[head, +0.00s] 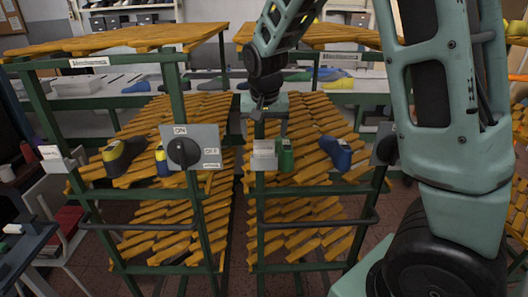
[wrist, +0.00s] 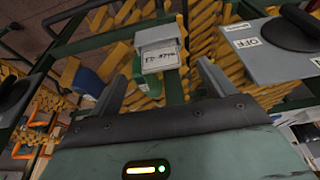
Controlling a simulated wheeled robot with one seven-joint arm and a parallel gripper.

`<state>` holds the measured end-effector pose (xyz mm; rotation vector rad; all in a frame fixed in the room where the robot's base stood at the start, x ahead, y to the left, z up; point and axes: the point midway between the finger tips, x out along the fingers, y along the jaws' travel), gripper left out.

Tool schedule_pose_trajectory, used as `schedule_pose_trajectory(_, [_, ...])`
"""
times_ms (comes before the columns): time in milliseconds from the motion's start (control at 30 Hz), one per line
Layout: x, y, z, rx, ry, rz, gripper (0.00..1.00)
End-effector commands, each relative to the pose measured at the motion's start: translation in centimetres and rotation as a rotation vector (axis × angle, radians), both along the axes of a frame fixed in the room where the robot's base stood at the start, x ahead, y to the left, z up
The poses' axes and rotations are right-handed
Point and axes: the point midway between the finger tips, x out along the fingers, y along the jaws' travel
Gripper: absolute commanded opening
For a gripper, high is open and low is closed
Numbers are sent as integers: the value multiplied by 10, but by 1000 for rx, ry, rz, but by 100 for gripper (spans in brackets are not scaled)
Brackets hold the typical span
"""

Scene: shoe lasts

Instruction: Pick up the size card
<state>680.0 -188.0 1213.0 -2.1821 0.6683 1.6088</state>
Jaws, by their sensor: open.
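The size card (head: 263,148) is a small white card in a grey holder on the green rail of the right-hand rack. It also shows in the wrist view (wrist: 159,58), with dark handwriting on its face. My gripper (head: 268,114) is above the holder in the head view. In the wrist view my gripper (wrist: 164,82) is open, its two dark fingers on either side of the card's lower area. The fingers appear empty. I cannot tell the exact gap between fingertips and card.
A grey switch box (head: 190,147) with a black knob stands left of the card. A green object (head: 286,155) is close beside the holder, and a blue shoe last (head: 336,152) lies farther right. Another white card (head: 50,153) is at far left. Green rack posts surround the area.

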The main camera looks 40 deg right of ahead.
Motion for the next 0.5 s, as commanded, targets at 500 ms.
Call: schedule_pose_trajectory(500, [15,-12,-48,0,3,-1,82])
